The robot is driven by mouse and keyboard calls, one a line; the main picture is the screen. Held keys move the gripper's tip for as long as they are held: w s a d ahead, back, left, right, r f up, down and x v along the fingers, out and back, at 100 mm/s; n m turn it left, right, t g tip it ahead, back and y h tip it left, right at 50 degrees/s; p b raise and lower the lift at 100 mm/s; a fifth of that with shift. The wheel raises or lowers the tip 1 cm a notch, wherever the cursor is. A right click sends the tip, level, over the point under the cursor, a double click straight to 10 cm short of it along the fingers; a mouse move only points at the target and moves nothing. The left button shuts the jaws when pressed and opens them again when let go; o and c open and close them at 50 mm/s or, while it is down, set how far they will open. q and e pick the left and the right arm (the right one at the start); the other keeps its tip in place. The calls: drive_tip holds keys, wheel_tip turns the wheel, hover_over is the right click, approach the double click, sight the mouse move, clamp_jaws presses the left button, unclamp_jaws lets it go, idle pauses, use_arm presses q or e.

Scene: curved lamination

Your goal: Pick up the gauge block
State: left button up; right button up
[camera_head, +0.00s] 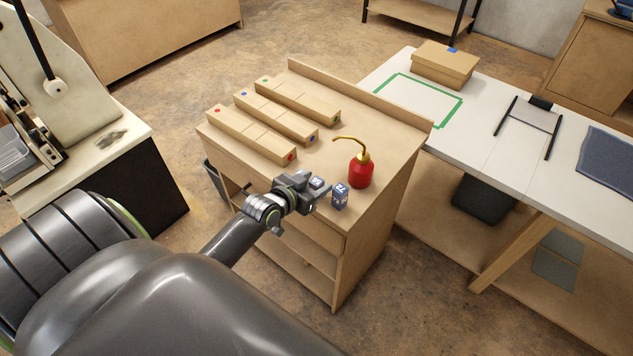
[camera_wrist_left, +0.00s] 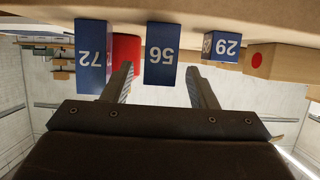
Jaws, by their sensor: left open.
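Several blue gauge blocks with white numbers stand near the front edge of the wooden cabinet top. In the left wrist view, block 72 (camera_wrist_left: 91,55) is left, block 56 (camera_wrist_left: 160,54) is in the middle and smaller block 29 (camera_wrist_left: 221,47) is right; the numbers appear upside down. In the head view, one block (camera_head: 340,196) stands right of my left gripper (camera_head: 314,197), and another (camera_head: 316,183) is partly covered by it. My left gripper is open and empty; in the wrist view (camera_wrist_left: 163,78) its fingers point towards block 56, one to each side. My right gripper is not in view.
A red oil can (camera_head: 360,172) with a brass spout stands just behind the blocks. Three long wooden boxes (camera_head: 253,134) with coloured dots lie on the cabinet top (camera_head: 385,135). A white table (camera_head: 478,125) with a carton (camera_head: 445,65) stands to the right.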

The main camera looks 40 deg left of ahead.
sight(321, 180)
use_arm(q)
drive_tip(key=shift+x, duration=1.5)
drive_tip(key=shift+s, duration=0.1)
clamp_jaws()
wheel_tip(321, 180, up, 9)
drive_tip(key=b, duration=0.2)
wheel_tip(321, 180, down, 4)
drive_tip(key=shift+d, duration=0.1)
drive_tip(key=shift+f, duration=2.4)
